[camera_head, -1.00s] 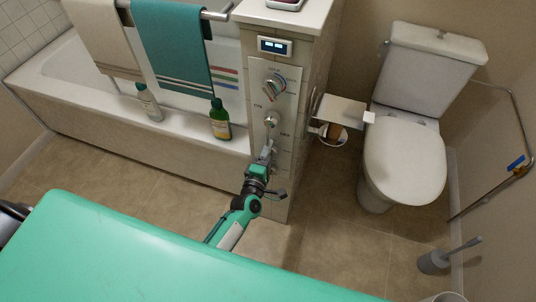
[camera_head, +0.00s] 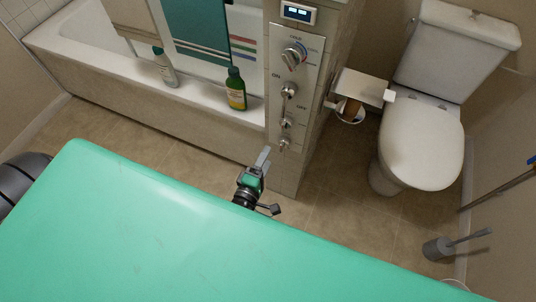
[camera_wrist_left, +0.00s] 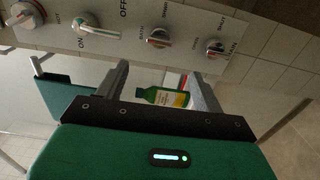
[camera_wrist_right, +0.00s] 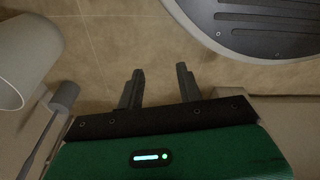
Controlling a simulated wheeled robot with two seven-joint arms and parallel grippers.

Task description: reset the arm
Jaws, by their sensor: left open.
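My left gripper (camera_head: 264,158) is in front of the lower part of the white control panel (camera_head: 295,75), apart from it. In the left wrist view its two fingers (camera_wrist_left: 158,85) are spread with nothing held; the panel with its knobs and levers lies beyond them. My right gripper (camera_wrist_right: 158,88) shows only in the right wrist view. Its fingers are apart and empty over the tan floor. In the head view it does not show.
A toilet (camera_head: 420,140), a paper holder (camera_head: 362,86) and a toilet brush (camera_head: 438,248) are to the right. Tiled floor (camera_head: 330,200) lies open between the panel and toilet.

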